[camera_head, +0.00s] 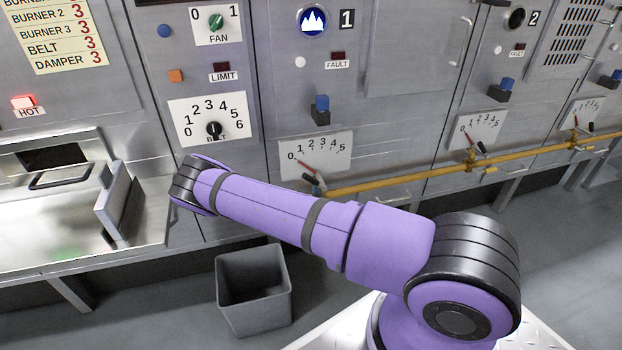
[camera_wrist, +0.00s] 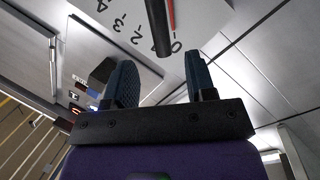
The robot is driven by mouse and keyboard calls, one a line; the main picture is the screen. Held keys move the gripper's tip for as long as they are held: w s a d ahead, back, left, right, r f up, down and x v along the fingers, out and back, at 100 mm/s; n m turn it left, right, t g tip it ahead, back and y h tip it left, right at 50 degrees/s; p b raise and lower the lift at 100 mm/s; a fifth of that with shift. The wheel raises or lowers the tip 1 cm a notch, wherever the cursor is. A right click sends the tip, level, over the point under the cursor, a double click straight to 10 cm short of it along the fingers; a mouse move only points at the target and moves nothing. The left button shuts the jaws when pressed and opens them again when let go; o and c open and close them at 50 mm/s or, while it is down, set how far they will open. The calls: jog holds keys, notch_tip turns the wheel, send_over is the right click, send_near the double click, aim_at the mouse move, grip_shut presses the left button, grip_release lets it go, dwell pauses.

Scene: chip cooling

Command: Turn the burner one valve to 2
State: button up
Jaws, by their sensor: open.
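The burner one dial (camera_head: 316,155) is a white plate marked from 0 to 5, below the panel marked 1. Its red pointer (camera_head: 305,166) is near the 0 end. The valve's black handle (camera_head: 319,186) shows just above my purple arm. In the wrist view, the black handle (camera_wrist: 158,22) and red pointer (camera_wrist: 171,14) are ahead of my gripper (camera_wrist: 158,65), near the 0 on the plate (camera_wrist: 112,17). My gripper is open. The handle's end lines up with the gap between its fingers, with no visible grip. My gripper is hidden in the head view.
A yellow gas pipe (camera_head: 400,180) runs right from the burner one valve to the burner two dial (camera_head: 477,130). A black-and-blue switch (camera_head: 320,110) juts out above the burner one dial. A grey bin (camera_head: 253,290) stands on the floor. A lit HOT lamp (camera_head: 23,102) is at left.

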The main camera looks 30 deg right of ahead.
jog(key=x, duration=1)
jog(key=shift+w+d, duration=0.2)
jog(key=shift+w, duration=0.15)
jog(key=shift+c, duration=0.3)
grip_shut()
